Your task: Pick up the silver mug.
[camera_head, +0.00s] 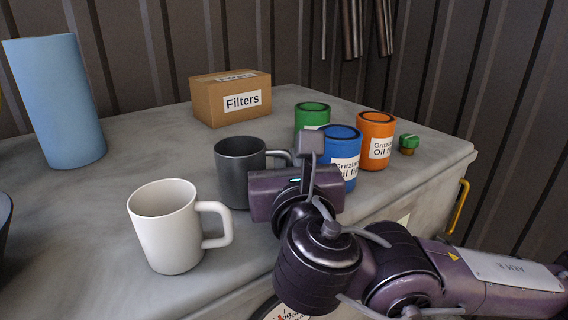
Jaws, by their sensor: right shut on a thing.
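The silver mug (237,172), dark grey and metallic, stands upright on the grey worktop in the middle of the view. Its handle points right, towards my right gripper (285,176). My right gripper is shut on the mug at its handle side. The gripper's body hides its fingertips and the lower part of the handle. I cannot tell whether the mug's base still touches the worktop. My left gripper is not in view.
A white mug (166,230) stands close at the left front. Green (311,115), blue (344,149) and orange (376,141) oil filter cans stand just right. A Filters box (230,99) and blue cylinder (55,103) stand behind.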

